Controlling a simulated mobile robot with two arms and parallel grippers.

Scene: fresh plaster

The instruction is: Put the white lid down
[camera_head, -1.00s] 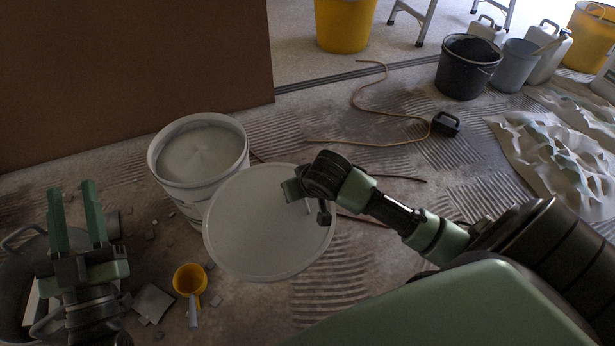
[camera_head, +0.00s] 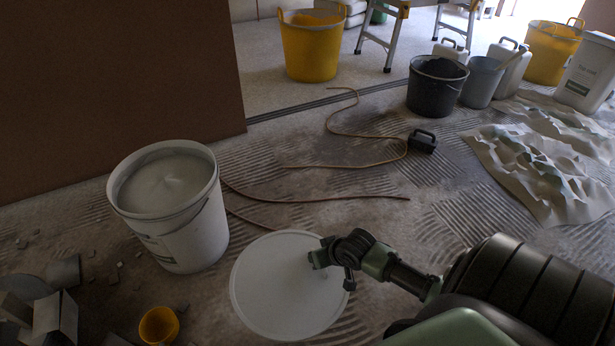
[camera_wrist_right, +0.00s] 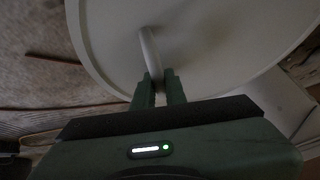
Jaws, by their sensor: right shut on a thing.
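The white lid (camera_head: 285,290) is a large round disc in the lower middle of the head view, in front and to the right of the open white bucket (camera_head: 190,235). My right gripper (camera_head: 318,259) is at the lid's upper right part. In the right wrist view, the fingers of the right gripper (camera_wrist_right: 158,88) are shut on the handle (camera_wrist_right: 151,52) of the lid (camera_wrist_right: 215,40). The lid looks close to the floor, but I cannot tell whether it touches. My left gripper is out of view.
An orange cord (camera_head: 345,165) runs across the floor to a black box (camera_head: 422,141). A yellow scoop (camera_head: 158,325) and rubble lie at lower left. A crumpled sheet (camera_head: 540,175) covers the right. A black bucket (camera_head: 435,90) stands beyond. Floor right of the lid is partly hidden by my arm.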

